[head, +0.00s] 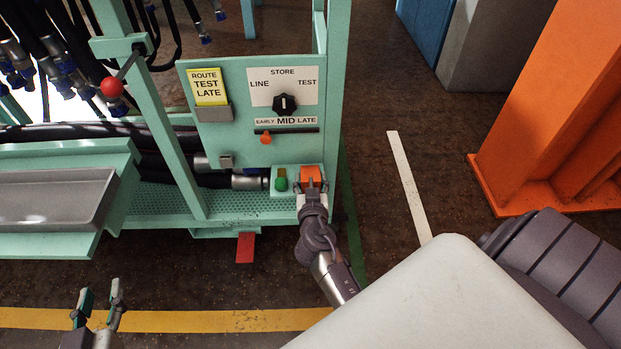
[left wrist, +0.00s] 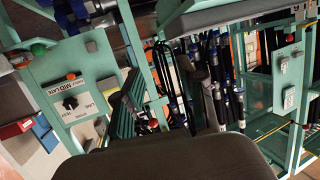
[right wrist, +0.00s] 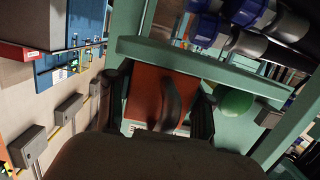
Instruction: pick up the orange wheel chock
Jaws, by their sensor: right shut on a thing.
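The orange wheel chock (head: 311,173) sits at the lower right corner of the green hose rack, beside a green knob (head: 281,183). My right gripper (head: 312,187) is on it, and its fingers are shut on the chock. In the right wrist view the chock (right wrist: 147,98) shows as an orange block with a dark curved handle between the fingers (right wrist: 160,105). Whether it is clear of its holder cannot be told. My left gripper (head: 99,297) is open and empty at the lower left, away from the rack; its spread fingers (left wrist: 165,95) show in the left wrist view.
The rack panel carries a rotary selector (head: 286,104), a yellow route card (head: 208,87) and a small orange slider (head: 266,138). A grey tray (head: 50,200) juts out at left. A large orange column (head: 540,115) stands at right, with open floor between it and the rack.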

